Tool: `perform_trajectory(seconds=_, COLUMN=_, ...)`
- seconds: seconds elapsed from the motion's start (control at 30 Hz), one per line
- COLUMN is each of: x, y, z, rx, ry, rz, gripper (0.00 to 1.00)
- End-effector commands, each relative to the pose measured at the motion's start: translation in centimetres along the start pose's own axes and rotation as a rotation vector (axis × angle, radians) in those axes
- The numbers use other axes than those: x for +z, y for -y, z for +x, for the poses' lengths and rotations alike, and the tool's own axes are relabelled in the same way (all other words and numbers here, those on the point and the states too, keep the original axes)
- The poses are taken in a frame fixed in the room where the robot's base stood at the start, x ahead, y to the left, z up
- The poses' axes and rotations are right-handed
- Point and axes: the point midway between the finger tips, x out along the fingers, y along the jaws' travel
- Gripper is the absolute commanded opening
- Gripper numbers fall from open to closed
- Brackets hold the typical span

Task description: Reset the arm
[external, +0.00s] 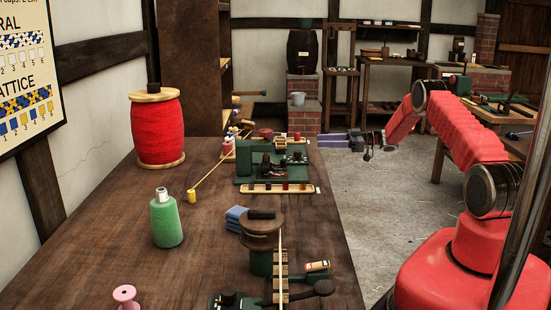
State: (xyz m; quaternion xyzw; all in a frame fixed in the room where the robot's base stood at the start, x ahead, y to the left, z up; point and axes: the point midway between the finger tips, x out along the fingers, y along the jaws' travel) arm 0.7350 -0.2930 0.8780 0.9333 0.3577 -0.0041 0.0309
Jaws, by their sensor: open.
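My red arm reaches up from its base at the lower right of the external view and bends over toward the middle. My gripper (367,151) is at the arm's far end, above the floor just beyond the right edge of the long wooden table (110,235). It is small and dark in this view. Its jaws are open, and I see nothing held in them. It is apart from the things on the table.
A workbench (500,110) stands behind my arm. Grey floor (385,205) lies open between.

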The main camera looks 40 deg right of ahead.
Motion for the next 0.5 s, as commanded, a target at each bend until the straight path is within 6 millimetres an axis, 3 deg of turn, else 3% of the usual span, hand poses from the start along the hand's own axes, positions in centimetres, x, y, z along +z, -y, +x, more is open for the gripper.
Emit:
perform_trajectory(seconds=0.03, x=-1.6, y=-0.5, z=0.9, rx=0.026, ry=0.008, rz=-0.022, gripper=0.43)
perform_trajectory(seconds=0.2, x=-6.1, y=-2.4, z=3.1, rx=0.139, ry=0.042, rz=-0.079, gripper=0.43)
perform_trajectory(seconds=0.5, x=-14.0, y=-4.1, z=5.8, rx=0.33, ry=0.101, rz=-0.152, gripper=0.43)
